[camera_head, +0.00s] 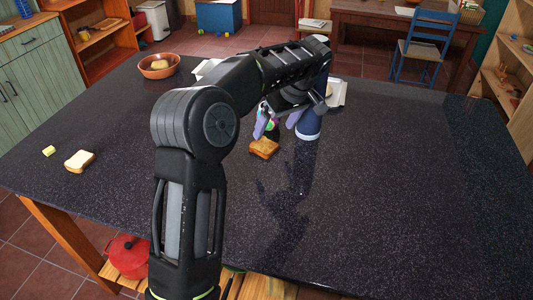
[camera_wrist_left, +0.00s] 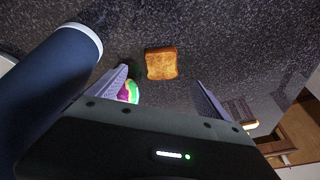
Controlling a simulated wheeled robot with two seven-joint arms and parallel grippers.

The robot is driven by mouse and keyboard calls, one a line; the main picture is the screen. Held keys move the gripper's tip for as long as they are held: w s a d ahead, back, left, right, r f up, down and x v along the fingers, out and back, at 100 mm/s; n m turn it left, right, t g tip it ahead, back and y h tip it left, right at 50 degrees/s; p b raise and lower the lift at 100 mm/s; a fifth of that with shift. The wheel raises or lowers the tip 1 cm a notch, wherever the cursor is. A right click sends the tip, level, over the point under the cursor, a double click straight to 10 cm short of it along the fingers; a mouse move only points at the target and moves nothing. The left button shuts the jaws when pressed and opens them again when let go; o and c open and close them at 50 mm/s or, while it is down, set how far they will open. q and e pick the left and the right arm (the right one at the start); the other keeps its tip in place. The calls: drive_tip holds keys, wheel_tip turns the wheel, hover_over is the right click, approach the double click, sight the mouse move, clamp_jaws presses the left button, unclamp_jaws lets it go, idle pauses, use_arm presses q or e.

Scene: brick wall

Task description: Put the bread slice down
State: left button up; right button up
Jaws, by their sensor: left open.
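A toasted brown bread slice (camera_head: 264,147) lies on the dark speckled table (camera_head: 400,190), just in front of my left gripper. My left gripper (camera_head: 276,126) is open, with its two pale purple fingers apart. In the left wrist view the bread slice (camera_wrist_left: 161,63) lies beyond the fingertips of the left gripper (camera_wrist_left: 160,88), between their lines and touching neither. A second, paler bread slice (camera_head: 79,160) lies at the left of the table. My right gripper is not in view.
A dark blue and white cylinder (camera_head: 308,127) stands close beside the gripper; it also shows in the left wrist view (camera_wrist_left: 50,75). A small colourful thing (camera_wrist_left: 129,92) is near one finger. A brown bowl (camera_head: 158,72) and a yellow piece (camera_head: 48,151) are left. The right side is clear.

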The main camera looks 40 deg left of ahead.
sight(264, 145)
use_arm(q)
drive_tip(key=shift+a+r+n, duration=0.15)
drive_tip(key=shift+n, duration=0.85)
drive_tip(key=shift+a+n, duration=0.1)
drive_tip(key=shift+n, duration=0.7)
drive_tip(key=shift+x, duration=1.35)
drive_tip(key=p+x, duration=0.2)
drive_tip(key=x, duration=0.2)
drive_tip(key=shift+s+a, duration=0.1)
drive_tip(key=shift+s, duration=0.05)
drive_tip(key=shift+a+f, duration=0.15)
drive_tip(key=shift+f, duration=0.4)
drive_tip(key=shift+c, duration=0.3)
